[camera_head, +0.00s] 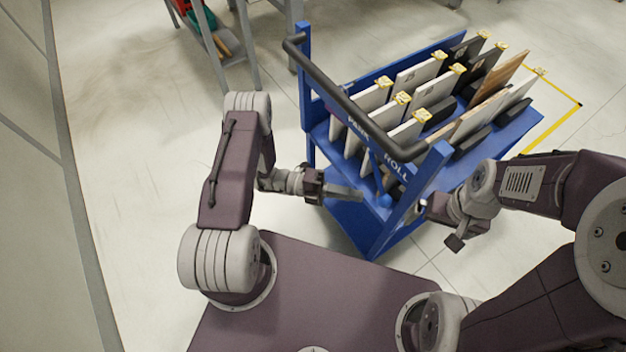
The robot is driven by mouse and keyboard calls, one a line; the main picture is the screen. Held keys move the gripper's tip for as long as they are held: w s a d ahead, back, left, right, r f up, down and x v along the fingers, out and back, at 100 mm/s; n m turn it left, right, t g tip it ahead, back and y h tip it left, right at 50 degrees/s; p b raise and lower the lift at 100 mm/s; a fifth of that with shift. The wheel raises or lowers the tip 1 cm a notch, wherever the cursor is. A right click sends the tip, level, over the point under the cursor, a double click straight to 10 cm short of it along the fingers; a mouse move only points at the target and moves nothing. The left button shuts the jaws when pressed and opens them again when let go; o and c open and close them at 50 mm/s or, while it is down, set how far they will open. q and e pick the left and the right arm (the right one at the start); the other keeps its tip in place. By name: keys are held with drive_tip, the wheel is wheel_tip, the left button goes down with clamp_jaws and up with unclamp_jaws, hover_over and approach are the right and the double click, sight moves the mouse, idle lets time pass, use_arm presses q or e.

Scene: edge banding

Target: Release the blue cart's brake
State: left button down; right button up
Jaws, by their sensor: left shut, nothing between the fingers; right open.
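The blue cart (437,165) stands in front of me, with a black push handle (350,105) on its near end. A slim blue bar with a rounded blue end (385,200) shows below the handle, between the end posts; it looks like the brake lever, but I cannot be sure. My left gripper (361,196) is shut and empty, its tip close to the left of that rounded end; I cannot tell whether they touch. My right gripper (424,206) is open beside the cart's near right post, its fingers partly hidden.
Several white, black and wooden panels (420,72) with yellow tags stand upright in the cart's slots. A grey metal frame with a shelf (222,45) stands at the back left. Yellow floor tape (560,122) runs beyond the cart. The floor left of the cart is clear.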

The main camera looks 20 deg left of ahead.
use_arm(q)
drive_tip(key=a+f, duration=0.1)
drive_tip(key=a, duration=0.9)
drive_tip(key=shift+s+a, duration=0.25)
use_arm(e)
drive_tip(key=shift+w+a+f, duration=0.1)
drive_tip(key=shift+a, duration=0.1)
